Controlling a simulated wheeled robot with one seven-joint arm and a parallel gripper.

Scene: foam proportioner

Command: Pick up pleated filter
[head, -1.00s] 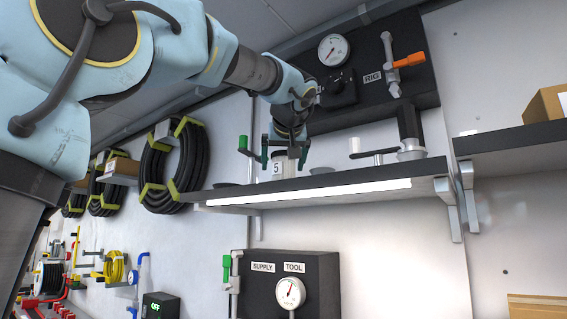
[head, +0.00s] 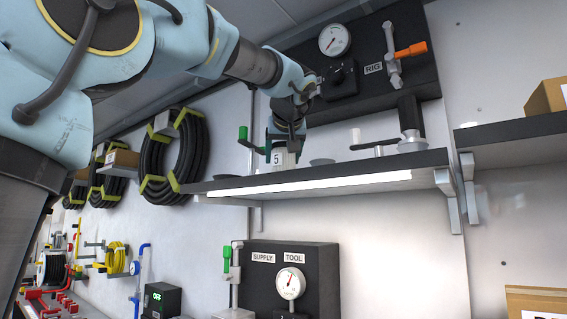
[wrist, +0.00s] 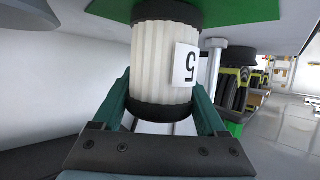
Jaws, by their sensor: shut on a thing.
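The pleated filter (wrist: 155,62) is a white ribbed cylinder with black end caps and a white label "5", which reads upside down in the wrist view. In the head view, its label (head: 277,158) shows at the left part of the wall shelf (head: 330,176). My gripper (wrist: 163,95) has its green fingers on both sides of the filter, shut on it. In the head view, my gripper (head: 284,153) points down over the shelf. I cannot tell whether the filter still touches the shelf. Its far end lies by a green surface (wrist: 245,10).
A shallow grey dish (head: 322,162) is right of the filter. The RIG panel (head: 345,50) is behind. A green-handled valve (head: 243,133) is close on the left.

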